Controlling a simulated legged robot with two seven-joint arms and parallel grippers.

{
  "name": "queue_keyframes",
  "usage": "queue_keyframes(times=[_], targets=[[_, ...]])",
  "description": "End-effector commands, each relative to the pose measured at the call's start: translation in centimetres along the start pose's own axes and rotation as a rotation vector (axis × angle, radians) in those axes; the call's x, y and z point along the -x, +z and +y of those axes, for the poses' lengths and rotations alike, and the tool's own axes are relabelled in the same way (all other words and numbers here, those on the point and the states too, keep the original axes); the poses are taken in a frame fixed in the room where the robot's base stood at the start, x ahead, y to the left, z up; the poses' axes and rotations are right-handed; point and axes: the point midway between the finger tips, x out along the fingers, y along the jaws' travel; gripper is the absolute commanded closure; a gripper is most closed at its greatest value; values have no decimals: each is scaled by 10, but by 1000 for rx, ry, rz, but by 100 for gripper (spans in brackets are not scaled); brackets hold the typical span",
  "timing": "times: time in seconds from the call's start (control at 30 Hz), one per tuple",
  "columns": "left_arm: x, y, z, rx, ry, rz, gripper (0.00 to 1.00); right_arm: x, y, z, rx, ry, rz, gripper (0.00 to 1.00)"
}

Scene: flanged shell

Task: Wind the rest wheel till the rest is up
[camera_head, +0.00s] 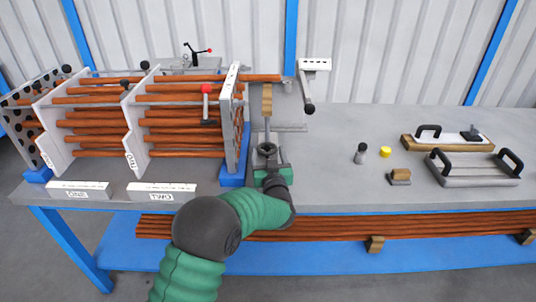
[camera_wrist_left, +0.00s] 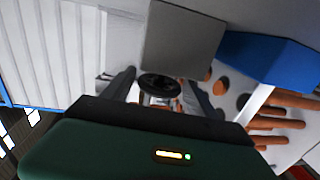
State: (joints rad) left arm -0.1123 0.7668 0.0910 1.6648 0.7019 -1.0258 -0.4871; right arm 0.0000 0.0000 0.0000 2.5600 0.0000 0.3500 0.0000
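The rest wheel shows as a small dark wheel (camera_wrist_left: 160,84) in the left wrist view and as a grey round part (camera_head: 267,149) in the head view. The rest (camera_head: 267,100) is an upright with a wooden top, standing behind the wheel, right of the white end plate (camera_head: 232,105). My left gripper (camera_head: 268,160) is at the wheel. In the left wrist view its fingers (camera_wrist_left: 160,92) stand apart, one on each side of the wheel, with small gaps seeming to remain. The gripper's body hides part of the wheel's mount. My right gripper is not in view.
The tube bundle (camera_head: 185,128) with its upright plates fills the left of the bench. A bracket with a dark-knobbed lever (camera_head: 308,103) stands close at right. A dark cylinder (camera_head: 361,153), a yellow cap (camera_head: 385,152) and handled plates (camera_head: 473,167) lie farther right. Bench between is clear.

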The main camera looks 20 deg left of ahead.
Motion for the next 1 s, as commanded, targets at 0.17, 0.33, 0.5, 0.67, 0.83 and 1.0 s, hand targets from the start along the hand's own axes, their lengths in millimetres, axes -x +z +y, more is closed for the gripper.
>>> queue_keyframes(times=[0.17,0.33,0.5,0.67,0.83,1.0], targets=[[0,0,0,-1,-1,1,19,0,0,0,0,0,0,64],[-1,0,0,-1,-1,1,19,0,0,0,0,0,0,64],[14,-2,0,-2,1,0,19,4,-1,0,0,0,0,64],[55,-3,1,-3,4,-1,19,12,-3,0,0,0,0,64],[106,-2,2,-4,3,-1,19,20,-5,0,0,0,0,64],[147,0,1,-4,3,-1,19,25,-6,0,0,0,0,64]])
